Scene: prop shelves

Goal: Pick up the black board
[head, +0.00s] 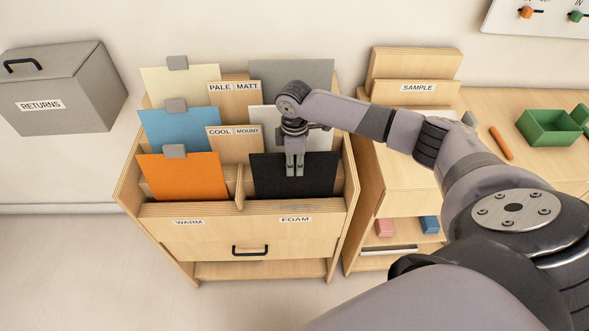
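The black board (318,178) stands in the front right compartment of the wooden rack, above the label FOAM. Its lower edge is hidden behind the rack's front panel. My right gripper (295,172) points down over the upper middle of the black board, with its two fingers close together and seen against the board's face. I cannot tell whether they touch the board or hold it. My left gripper is not in view.
The wooden rack (180,237) also holds orange (188,182), blue (180,133), cream, grey and white boards. A grey RETURNS box (65,90) is at the left. A side cabinet at the right carries a SAMPLE holder (415,72), a green tray (548,130) and an orange stick (501,143).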

